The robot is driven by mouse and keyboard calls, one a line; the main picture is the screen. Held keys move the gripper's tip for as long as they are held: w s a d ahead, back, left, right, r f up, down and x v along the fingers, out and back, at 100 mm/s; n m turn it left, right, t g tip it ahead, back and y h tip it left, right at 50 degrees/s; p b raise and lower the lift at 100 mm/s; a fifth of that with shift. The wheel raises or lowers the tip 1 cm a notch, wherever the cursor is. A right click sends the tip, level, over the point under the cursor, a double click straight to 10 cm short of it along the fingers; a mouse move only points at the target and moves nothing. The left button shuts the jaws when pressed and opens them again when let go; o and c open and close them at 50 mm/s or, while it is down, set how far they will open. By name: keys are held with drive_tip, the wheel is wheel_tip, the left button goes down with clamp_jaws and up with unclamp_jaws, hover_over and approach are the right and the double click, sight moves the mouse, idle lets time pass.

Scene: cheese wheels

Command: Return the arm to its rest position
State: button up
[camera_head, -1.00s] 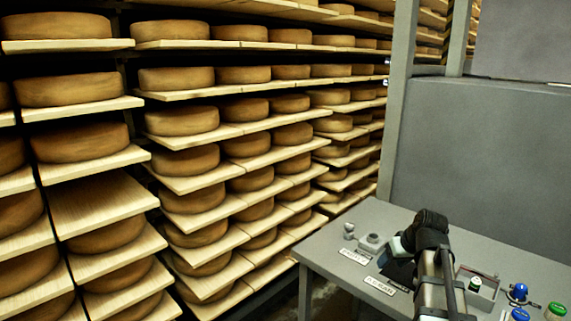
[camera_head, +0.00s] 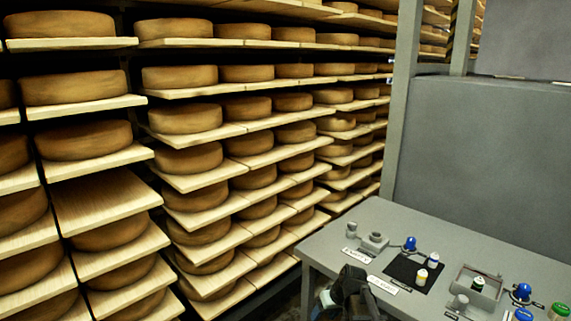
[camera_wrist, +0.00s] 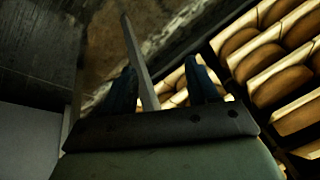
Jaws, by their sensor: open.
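My arm (camera_head: 352,292) shows at the bottom of the head view, in front of the grey table's front edge and low down. My gripper (camera_wrist: 161,72) shows in the wrist view with its two dark blue fingers apart and open. Nothing is held between the fingers. A light grey post, possibly a table leg, runs behind the gap between them. The fingertips cannot be made out clearly in the head view.
The grey table (camera_head: 340,235) carries a black mat (camera_head: 400,270) with small vials, a grey tray (camera_head: 462,280), and blue and green capped items at right. Shelves of cheese wheels (camera_head: 188,118) fill the left. A grey post (camera_head: 398,100) stands behind the table.

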drive_tip(key=s+d+f+m+g+h, duration=0.2)
drive_tip(key=s+f+g, duration=0.2)
drive_tip(key=s+f, duration=1.6)
drive_tip(key=s+f+g, duration=0.1)
drive_tip(key=s+f, duration=0.3)
drive_tip(key=s, duration=0.4)
drive_tip(key=s+d+f+g+h, duration=0.1)
drive_tip(key=s+f, duration=0.3)
drive_tip(key=s, duration=0.4)
drive_tip(key=s+d+f+m+g, duration=0.1)
drive_tip(key=s+f+g, duration=0.2)
drive_tip(key=s, duration=0.5)
drive_tip(key=shift+s+d+f+h, duration=0.15)
drive_tip(key=shift+s+f+h, duration=0.15)
drive_tip(key=shift+f, duration=0.2)
drive_tip(key=shift+o, duration=0.2)
